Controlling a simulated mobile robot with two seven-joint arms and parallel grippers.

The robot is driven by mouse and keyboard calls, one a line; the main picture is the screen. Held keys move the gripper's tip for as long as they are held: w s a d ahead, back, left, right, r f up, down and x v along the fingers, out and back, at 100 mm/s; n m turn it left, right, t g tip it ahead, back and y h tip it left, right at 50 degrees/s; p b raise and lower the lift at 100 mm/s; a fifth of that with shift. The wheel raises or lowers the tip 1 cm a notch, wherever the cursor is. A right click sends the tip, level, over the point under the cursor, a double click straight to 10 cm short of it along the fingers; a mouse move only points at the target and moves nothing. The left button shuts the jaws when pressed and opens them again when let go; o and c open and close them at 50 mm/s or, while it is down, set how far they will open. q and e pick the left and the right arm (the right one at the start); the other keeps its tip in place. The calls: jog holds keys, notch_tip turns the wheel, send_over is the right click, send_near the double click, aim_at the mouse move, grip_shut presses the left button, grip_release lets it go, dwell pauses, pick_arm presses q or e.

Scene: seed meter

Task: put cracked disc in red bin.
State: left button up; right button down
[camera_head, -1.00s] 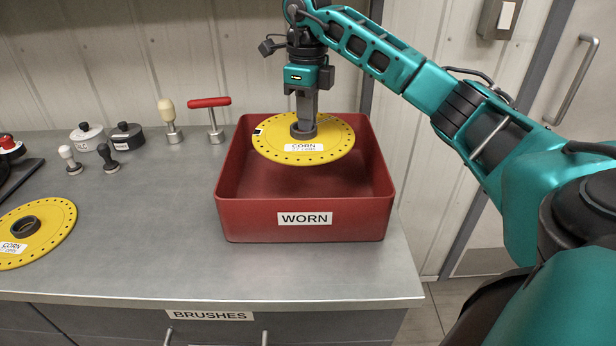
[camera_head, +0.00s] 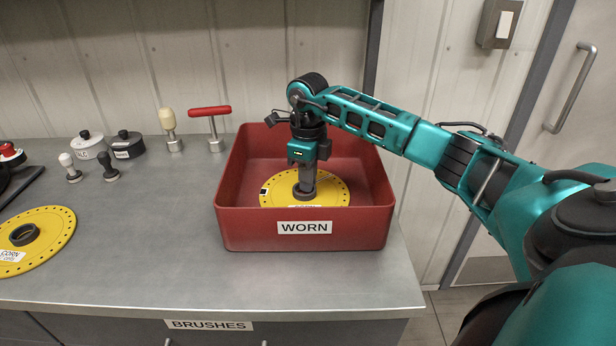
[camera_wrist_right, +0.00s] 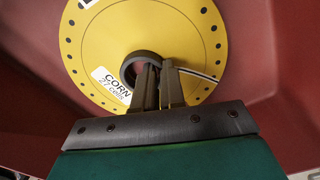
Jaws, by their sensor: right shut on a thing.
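The yellow disc (camera_head: 330,185) with a ring of holes and a dark hub is inside the red bin labelled WORN (camera_head: 250,230). In the right wrist view the disc (camera_wrist_right: 180,30) shows a "CORN 27 cells" label and a dark crack line running from the hub to the rim. My right gripper (camera_head: 306,190) is shut on the disc's hub; its fingers (camera_wrist_right: 158,88) grip the hub wall. The disc is low in the bin; its near edge is hidden by the front wall, and I cannot tell whether it touches the floor. My left gripper is not in view.
Another yellow disc (camera_head: 50,226) lies on the grey bench (camera_head: 150,240) at the left. Two lidded pots, small knobbed tools and a red T-handle tool (camera_head: 211,113) stand along the back. The bench between left disc and bin is clear.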

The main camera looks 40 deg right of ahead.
jog(key=shift+f, duration=0.15)
jog(key=c, duration=1.2)
grip_release()
notch_tip(320, 180, up, 12)
jog(key=shift+r, duration=0.2)
